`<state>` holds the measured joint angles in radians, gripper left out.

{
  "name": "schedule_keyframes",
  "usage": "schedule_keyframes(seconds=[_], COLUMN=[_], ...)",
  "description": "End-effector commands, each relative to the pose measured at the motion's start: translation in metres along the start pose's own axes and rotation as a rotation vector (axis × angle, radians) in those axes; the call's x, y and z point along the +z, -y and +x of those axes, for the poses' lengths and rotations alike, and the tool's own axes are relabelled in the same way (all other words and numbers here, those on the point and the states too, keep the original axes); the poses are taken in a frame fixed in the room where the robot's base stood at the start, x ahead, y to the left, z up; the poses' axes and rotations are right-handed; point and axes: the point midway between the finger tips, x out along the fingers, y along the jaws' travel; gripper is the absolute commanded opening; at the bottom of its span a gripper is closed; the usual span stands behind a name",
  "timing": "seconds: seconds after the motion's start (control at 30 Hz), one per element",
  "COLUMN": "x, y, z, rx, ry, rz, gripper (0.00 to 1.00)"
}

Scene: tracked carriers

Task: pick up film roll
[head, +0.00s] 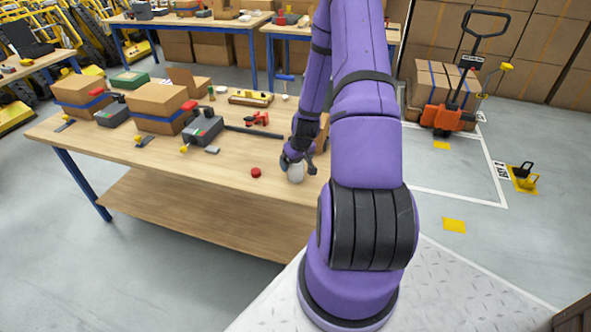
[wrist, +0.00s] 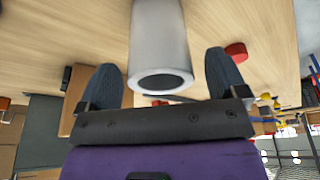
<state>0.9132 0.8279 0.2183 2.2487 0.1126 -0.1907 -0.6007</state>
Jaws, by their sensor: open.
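The film roll (head: 296,174) is a light grey-white cylinder near the right end of the wooden workbench (head: 235,190). In the wrist view the film roll (wrist: 158,35) is large and close, with a dark hole in its near end. My gripper (head: 298,160) is at the roll in the head view. The wrist view shows my gripper (wrist: 161,62) open, with one dark finger on each side of the roll and a visible gap to each. My arm partly hides the bench's right end.
A small red round item (head: 256,172) lies left of the roll; it also shows in the wrist view (wrist: 236,51). Cardboard boxes (head: 160,107), a grey device (head: 203,130) and a red tool (head: 257,118) stand farther back. The bench's front middle is clear.

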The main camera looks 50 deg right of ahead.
Motion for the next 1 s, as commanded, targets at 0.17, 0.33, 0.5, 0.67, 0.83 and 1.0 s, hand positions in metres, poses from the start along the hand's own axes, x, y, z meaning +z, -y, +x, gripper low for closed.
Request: schedule_keyframes(seconds=[0.17,0.33,0.5,0.67,0.83,1.0], x=[0.001,0.000,0.000,0.000,0.000,0.000], y=[0.001,0.001,0.001,0.001,0.001,0.001], z=[0.020,0.026,0.026,0.026,0.026,0.026], rx=[-0.001,0.001,0.000,0.000,0.000,0.000], ry=[0.001,-0.001,-0.001,-0.001,-0.001,-0.001], rz=[0.000,-0.001,-0.001,-0.001,-0.001,-0.001], gripper=[0.91,0.91,0.91,0.57,0.35,0.35])
